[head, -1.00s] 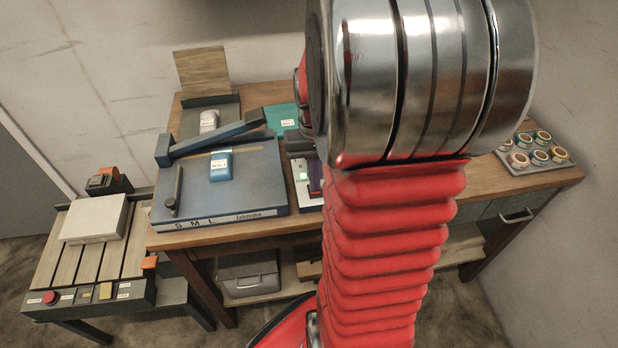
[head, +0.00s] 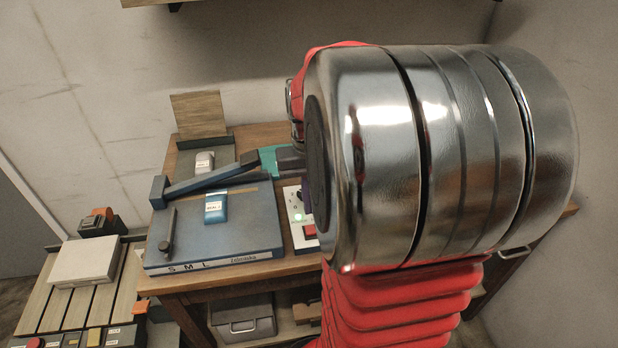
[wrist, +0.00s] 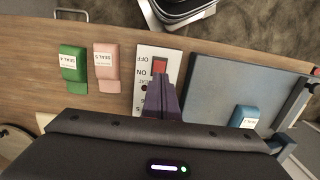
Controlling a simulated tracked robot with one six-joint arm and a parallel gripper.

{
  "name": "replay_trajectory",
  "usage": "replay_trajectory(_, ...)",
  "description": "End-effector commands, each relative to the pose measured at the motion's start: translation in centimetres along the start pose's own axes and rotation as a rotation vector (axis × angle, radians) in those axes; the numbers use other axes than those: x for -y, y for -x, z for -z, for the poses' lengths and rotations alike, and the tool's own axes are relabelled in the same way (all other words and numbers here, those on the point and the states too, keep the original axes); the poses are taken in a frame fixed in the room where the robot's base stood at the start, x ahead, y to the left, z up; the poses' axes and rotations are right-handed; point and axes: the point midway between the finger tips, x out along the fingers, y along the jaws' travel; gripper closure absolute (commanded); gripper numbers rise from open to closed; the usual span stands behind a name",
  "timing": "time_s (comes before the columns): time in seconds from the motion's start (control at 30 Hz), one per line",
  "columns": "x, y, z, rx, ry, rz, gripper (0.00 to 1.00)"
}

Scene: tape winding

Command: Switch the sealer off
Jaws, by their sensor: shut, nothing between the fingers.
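The sealer's white control panel (wrist: 146,62) shows upside down in the wrist view, with OFF and ON lettering and a red rocker switch (wrist: 160,66). My gripper (wrist: 163,80) is shut and empty. Its purple fingers lie over the panel just below the switch in the picture and hide part of the lettering. I cannot tell whether the tips touch the switch. In the head view the panel (head: 297,207) shows a small lit green lamp (head: 298,218). My arm hides the right part of the panel and most of the gripper there.
A blue cutting board (head: 225,240) with a raised arm (head: 210,180) and a blue labelled packet (head: 215,207) stands left of the panel. Green (wrist: 73,63) and pink (wrist: 106,62) labelled packets lie beside the panel. A slatted stand (head: 30,310) carries a white box (head: 85,262).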

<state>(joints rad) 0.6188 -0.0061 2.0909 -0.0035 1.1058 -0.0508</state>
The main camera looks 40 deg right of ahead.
Motion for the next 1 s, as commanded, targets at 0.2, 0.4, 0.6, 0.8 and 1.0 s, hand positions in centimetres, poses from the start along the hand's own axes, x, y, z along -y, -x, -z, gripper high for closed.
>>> replay_trajectory(0.2, 0.0, 4.0, 0.1, -0.004, 0.000, 0.000, 1.00)
replay_trajectory(0.4, 0.1, 6.5, 0.1, -0.003, 0.001, 0.000, 1.00)
replay_trajectory(0.6, 0.1, 7.3, 0.1, -0.002, 0.002, 0.000, 1.00)
replay_trajectory(0.8, 0.1, 7.2, 0.1, -0.002, 0.002, 0.000, 1.00)
replay_trajectory(1.0, 0.1, 7.2, 0.1, -0.002, 0.002, 0.000, 1.00)
